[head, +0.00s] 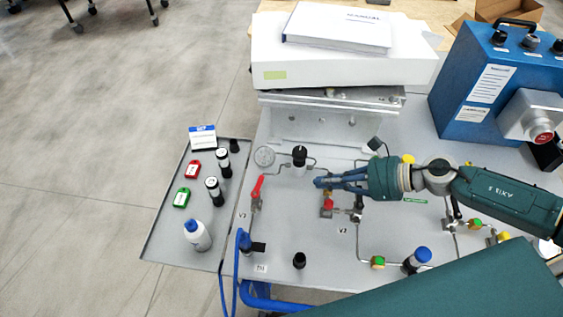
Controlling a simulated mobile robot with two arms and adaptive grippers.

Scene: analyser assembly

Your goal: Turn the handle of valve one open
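A red valve handle (257,188) stands on the left of the grey panel, lying along its pipe line; the small label beside it (242,216) is too small to read surely. A second red handle (327,205) sits further right, near a label that looks like V2 (342,231). My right gripper (318,183) reaches in from the right over the panel. Its fingers converge to a narrow tip just above the second red handle and right of the first, apart from the first. Nothing shows between them; contact with the second handle is unclear. My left gripper is out of view.
A side tray (165,240) holds vials, tags and a bottle (197,235). A white box (340,65) and a blue unit (480,90) stand at the back. Blue hoses (242,270) run at the front.

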